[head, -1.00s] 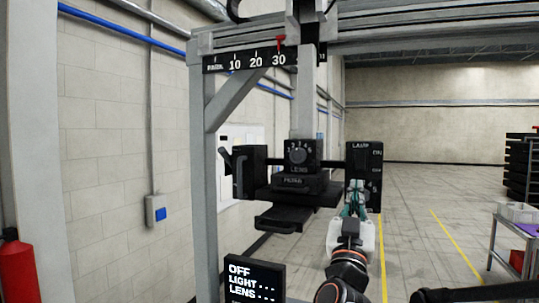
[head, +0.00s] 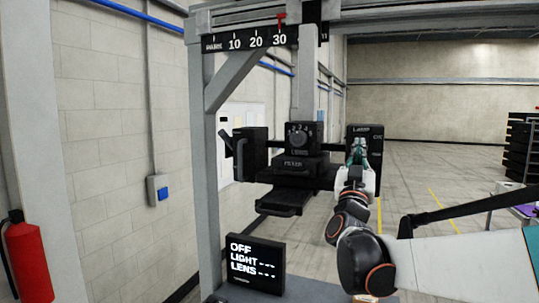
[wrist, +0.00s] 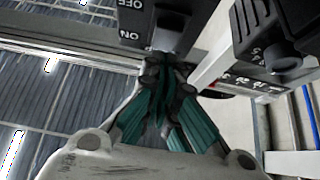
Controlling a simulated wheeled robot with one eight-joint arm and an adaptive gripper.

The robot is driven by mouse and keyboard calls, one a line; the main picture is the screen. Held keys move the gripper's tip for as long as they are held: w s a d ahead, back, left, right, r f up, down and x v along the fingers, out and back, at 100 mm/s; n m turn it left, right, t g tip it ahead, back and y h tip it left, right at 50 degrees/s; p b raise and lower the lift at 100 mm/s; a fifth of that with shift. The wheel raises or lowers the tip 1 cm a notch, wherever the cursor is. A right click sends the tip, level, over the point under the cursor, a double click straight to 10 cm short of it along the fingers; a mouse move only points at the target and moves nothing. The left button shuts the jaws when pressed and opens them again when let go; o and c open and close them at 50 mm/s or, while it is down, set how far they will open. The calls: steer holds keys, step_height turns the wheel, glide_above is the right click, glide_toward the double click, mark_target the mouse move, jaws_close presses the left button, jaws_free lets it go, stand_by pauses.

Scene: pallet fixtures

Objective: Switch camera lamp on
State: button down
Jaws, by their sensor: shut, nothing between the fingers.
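The black lamp box (head: 376,140) hangs at the right end of the camera rig, with "LAMP" lettered at its top. In the wrist view its face (wrist: 135,12) shows OFF and ON lettering upside down, with a dark switch lever (wrist: 172,30) beside it. My gripper (head: 357,146) has its green fingers closed together in front of the box. In the wrist view the fingertips (wrist: 163,62) are just by the lever; I cannot tell whether they touch it. A black display (head: 255,265) reads OFF, LIGHT and LENS with dashes.
A grey frame post (head: 208,180) stands left. A fire extinguisher (head: 28,260) is far left.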

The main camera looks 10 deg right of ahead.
steer(key=shift+w+d+f, duration=0.2)
steer(key=shift+w+d, duration=0.3)
steer(key=shift+w, duration=0.2)
